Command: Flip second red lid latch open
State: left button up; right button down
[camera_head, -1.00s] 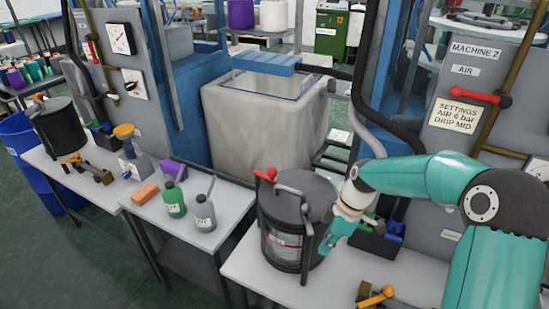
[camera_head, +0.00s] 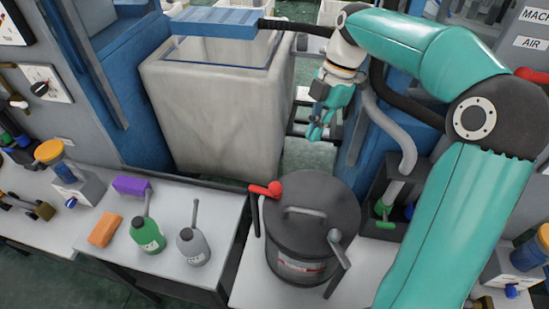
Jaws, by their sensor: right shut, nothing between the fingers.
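A dark round pot (camera_head: 310,225) with a closed lid and an arched grey handle (camera_head: 304,212) stands on the front bench. A latch with a red knob (camera_head: 266,189) is on its left rim, its dark bar hanging down the side. A second, grey lever (camera_head: 338,252) is on its right front side; I see no red on it. My right gripper (camera_head: 318,134) is shut and empty, above and behind the pot, apart from it, fingers pointing down. My left gripper is out of view.
A green bottle (camera_head: 148,238), a grey bottle (camera_head: 193,248), an orange block (camera_head: 104,230) and a purple block (camera_head: 131,186) stand on the bench to the left. A large pale bin (camera_head: 215,115) stands behind. A grey hose (camera_head: 400,135) hangs right of the pot.

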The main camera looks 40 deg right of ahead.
jog(key=x, duration=1)
jog(key=shift+f, duration=0.15)
jog(key=a, duration=0.1)
jog(key=a+p, duration=0.1)
jog(key=a, duration=0.1)
jog(key=shift+w+a+f, duration=0.15)
jog(key=shift+a+f, duration=0.15)
jog(key=shift+a, duration=0.1)
jog(key=shift+a, duration=0.15)
